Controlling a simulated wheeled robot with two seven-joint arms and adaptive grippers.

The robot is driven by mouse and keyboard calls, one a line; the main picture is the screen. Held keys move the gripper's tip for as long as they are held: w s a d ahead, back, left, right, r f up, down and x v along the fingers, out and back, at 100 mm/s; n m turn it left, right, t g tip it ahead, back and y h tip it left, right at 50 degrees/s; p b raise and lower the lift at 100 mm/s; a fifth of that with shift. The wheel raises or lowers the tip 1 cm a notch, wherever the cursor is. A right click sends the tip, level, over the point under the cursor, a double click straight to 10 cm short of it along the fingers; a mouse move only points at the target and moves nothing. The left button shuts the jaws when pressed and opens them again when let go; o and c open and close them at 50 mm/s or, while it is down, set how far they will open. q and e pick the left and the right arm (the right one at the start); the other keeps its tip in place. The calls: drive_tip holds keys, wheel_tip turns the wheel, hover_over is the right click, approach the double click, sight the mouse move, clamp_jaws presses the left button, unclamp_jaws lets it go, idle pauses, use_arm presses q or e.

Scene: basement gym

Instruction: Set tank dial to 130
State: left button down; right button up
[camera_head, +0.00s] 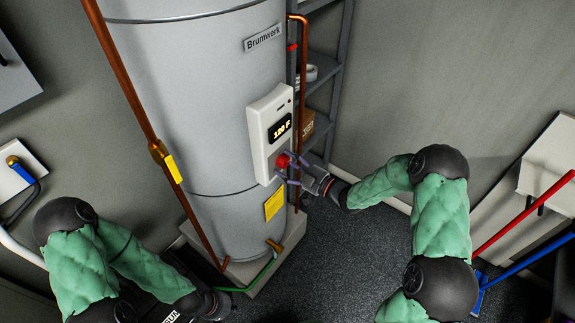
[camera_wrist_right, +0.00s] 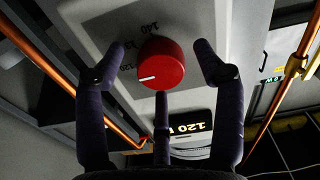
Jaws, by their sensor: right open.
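The grey Brumwerk tank (camera_head: 200,100) stands upright with a white control panel (camera_head: 262,150) on its side. The panel's lit display (camera_head: 279,128) reads 120 F; it also shows upside down in the wrist view (camera_wrist_right: 194,126). The red round dial (camera_head: 282,161) is below the display. In the wrist view the dial (camera_wrist_right: 165,62) has a white pointer line near the 120 mark; a 140 mark is also visible. My right gripper (camera_head: 294,166) is open, fingers spread on both sides of the dial with visible gaps. My left gripper (camera_head: 218,305) is low at the tank's base, its fingers unclear.
Copper pipes (camera_head: 137,95) run along the tank's left side and another (camera_head: 300,90) passes close to the panel's right. A grey shelf rack (camera_head: 335,90) stands behind. Dark floor (camera_head: 345,260) is open between tank and right arm.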

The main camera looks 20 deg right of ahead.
drive_tip(key=shift+w+a, duration=0.2)
drive_tip(key=shift+w, duration=0.05)
drive_tip(key=c, duration=1.2)
drive_tip(key=shift+o, duration=0.2)
drive_tip(key=shift+m, duration=0.4)
drive_tip(key=m+p, duration=0.1)
drive_tip(key=m, duration=0.2)
drive_tip(key=shift+s+m+p, duration=0.1)
drive_tip(key=shift+m+p, duration=0.75)
drive_tip(key=shift+m, duration=1.65)
drive_tip(key=shift+f, duration=0.1)
